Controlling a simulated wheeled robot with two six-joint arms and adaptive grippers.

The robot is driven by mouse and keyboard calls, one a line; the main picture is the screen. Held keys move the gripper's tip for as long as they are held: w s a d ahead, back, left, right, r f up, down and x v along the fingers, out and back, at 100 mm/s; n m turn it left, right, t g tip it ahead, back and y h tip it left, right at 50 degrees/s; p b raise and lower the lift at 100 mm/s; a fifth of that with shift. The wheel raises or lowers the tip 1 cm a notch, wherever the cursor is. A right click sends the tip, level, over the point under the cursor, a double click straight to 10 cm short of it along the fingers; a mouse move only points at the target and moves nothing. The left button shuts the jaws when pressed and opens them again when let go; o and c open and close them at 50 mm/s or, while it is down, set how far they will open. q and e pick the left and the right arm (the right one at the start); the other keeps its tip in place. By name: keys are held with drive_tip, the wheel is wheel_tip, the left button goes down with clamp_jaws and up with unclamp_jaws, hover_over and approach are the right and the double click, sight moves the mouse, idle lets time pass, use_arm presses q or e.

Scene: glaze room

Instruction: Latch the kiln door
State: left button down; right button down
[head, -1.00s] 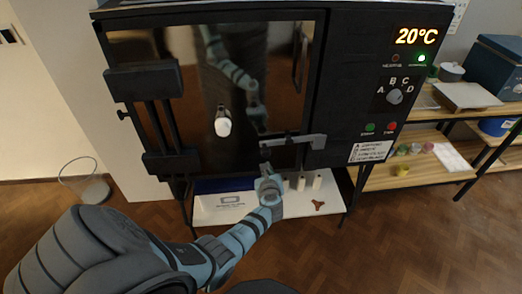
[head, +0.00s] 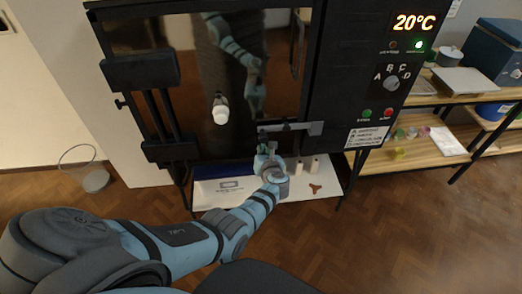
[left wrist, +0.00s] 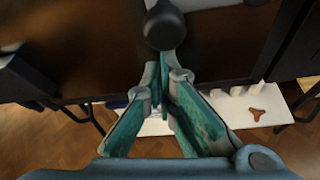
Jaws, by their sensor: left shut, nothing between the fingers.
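My left gripper (head: 265,150) is just below the bar's left end. In the left wrist view its fingers (left wrist: 164,62) are together and empty, tips close under a dark round knob (left wrist: 165,25) at the grey bar (left wrist: 205,3). I cannot tell if they touch. My right gripper is out of view.
A white shelf (head: 240,190) under the kiln holds small white cylinders (head: 307,163) and a brown three-armed piece (head: 314,188). The control panel (head: 390,75) reads 20°C.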

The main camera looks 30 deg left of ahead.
use_arm(q)
wheel_tip(320, 180, down, 4)
drive_tip(key=s+b, duration=0.1)
drive_tip(key=b, duration=0.2)
drive_tip(key=p+v, duration=0.5)
drive_tip(key=v, duration=0.4)
drive_tip(key=shift+s+r, duration=0.15)
drive_tip(key=shift+r, duration=0.1)
